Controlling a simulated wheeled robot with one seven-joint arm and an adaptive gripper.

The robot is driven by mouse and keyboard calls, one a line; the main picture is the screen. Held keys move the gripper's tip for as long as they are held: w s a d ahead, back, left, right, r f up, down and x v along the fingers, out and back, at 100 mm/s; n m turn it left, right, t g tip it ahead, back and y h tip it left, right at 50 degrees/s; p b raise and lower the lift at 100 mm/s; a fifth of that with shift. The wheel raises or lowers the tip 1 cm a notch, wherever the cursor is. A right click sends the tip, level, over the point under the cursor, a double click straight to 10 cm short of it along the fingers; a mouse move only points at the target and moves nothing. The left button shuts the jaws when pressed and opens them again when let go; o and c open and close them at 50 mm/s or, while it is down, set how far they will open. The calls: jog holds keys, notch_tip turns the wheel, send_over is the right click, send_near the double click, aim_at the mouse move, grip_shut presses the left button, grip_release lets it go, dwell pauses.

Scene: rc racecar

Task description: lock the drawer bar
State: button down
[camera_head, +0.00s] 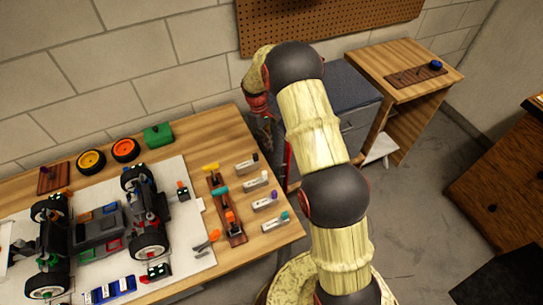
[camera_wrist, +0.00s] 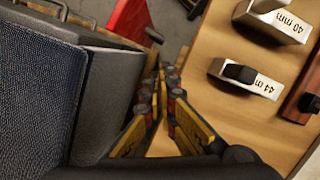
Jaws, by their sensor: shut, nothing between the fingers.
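A grey cabinet (camera_head: 357,122) with a drawer front and a blue-grey top stands beyond the workbench, partly behind my arm. In the wrist view its grey side (camera_wrist: 105,95) and textured top (camera_wrist: 35,85) fill the left. A red bar-like part (camera_wrist: 128,22) shows at the top of the wrist view, beside the cabinet. I cannot tell whether it is locked. My gripper (camera_wrist: 168,78) is shut and empty, between the cabinet and the bench edge, and appears apart from the red part.
The wooden workbench (camera_head: 235,125) holds an RC car on a white mat, wheels, a green box (camera_head: 158,134) and several labelled grey blocks. Two blocks lie close right of my gripper in the wrist view (camera_wrist: 245,78). A wooden stand (camera_head: 400,75) is right of the cabinet.

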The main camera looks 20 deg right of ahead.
jog(key=b+x, duration=0.3)
jog(key=x, duration=0.6)
jog(key=shift+f, duration=0.35)
jog(key=shift+s+d, duration=0.1)
jog(key=shift+s, duration=0.1)
